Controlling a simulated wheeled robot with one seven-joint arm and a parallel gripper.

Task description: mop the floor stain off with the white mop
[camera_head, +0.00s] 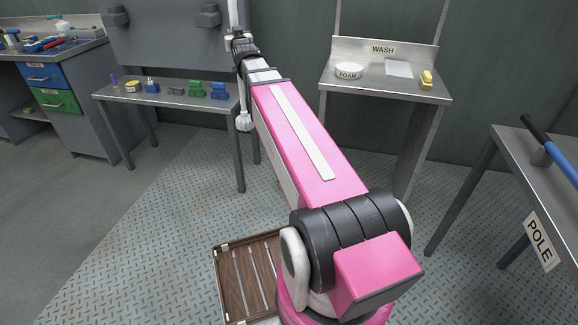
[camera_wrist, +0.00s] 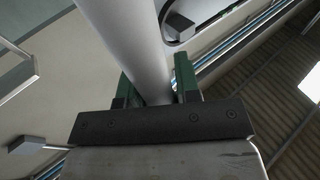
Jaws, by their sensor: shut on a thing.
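My gripper (camera_head: 237,41) is at the far end of my raised arm, at the top of the head view. In the wrist view, my gripper (camera_wrist: 153,80) is shut around the thick white handle of the mop (camera_wrist: 135,40). In the head view, the white mop (camera_head: 233,13) shows above the gripper, and its pale head (camera_head: 244,122) hangs below, in front of the low bench. I cannot make out a floor stain; my arm hides part of the floor.
A grey bench (camera_head: 170,99) with small coloured items stands behind the mop. A WASH table (camera_head: 390,88) holds a FOAM dish (camera_head: 348,70) and a yellow item (camera_head: 426,79). A POLE table (camera_head: 530,180) bears a blue-handled pole (camera_head: 560,157). Plated floor (camera_head: 150,220) lies clear at left.

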